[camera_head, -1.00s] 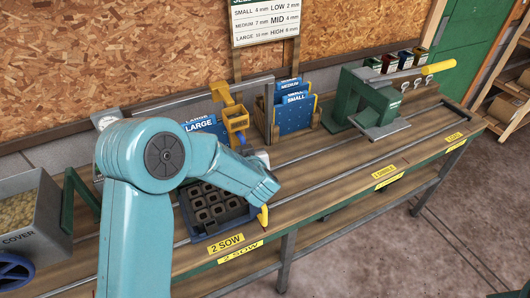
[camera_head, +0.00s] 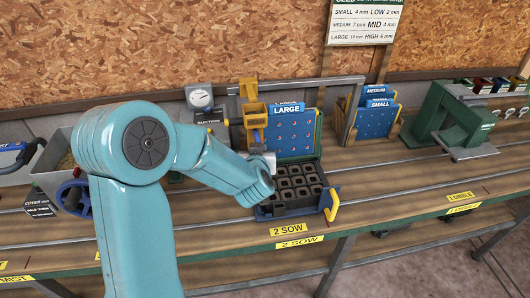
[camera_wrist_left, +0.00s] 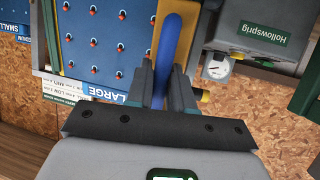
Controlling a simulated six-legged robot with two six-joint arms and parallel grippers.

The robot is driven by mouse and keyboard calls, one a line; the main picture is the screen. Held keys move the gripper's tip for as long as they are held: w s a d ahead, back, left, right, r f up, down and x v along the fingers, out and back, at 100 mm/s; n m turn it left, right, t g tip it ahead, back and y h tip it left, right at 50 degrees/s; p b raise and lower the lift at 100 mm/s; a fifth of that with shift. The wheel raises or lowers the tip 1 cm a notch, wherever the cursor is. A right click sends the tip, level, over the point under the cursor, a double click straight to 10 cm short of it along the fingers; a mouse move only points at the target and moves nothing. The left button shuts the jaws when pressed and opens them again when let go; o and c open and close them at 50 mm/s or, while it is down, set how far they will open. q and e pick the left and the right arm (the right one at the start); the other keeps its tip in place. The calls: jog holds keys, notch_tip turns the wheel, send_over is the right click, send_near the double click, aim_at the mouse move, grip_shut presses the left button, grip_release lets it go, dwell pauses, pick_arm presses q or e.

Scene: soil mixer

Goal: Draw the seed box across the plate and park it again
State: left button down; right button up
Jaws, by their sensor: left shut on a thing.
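The yellow seed box (camera_head: 254,119) is at the left edge of the upright blue plate labelled LARGE (camera_head: 290,135), behind the sowing station. The plate's face carries rows of red dots, which also show in the left wrist view (camera_wrist_left: 105,45). My left gripper (camera_wrist_left: 162,78) is shut on a blue handle (camera_wrist_left: 167,40) in front of the yellow box. In the head view my left gripper (camera_head: 264,161) is below the box and partly hidden by my arm. My right gripper is not in view.
A blue tray (camera_head: 268,213) with dark cells and a yellow handle (camera_head: 333,204) sits in front of the plate. A gauge (camera_head: 200,98) is to the left. MEDIUM and SMALL plates (camera_head: 376,118) and a green press (camera_head: 455,122) stand to the right.

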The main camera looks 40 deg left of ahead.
pick_arm(q)
jog(key=shift+w+d+r, duration=0.1)
jog(key=shift+w+d, duration=0.05)
jog(key=shift+w, duration=0.05)
jog(key=c, duration=1.1)
grip_release()
jog(key=shift+s, duration=0.1)
jog(key=b+v, duration=0.5)
jog(key=v, duration=1.1)
jog(key=shift+d, duration=0.15)
jog(key=shift+s, duration=0.1)
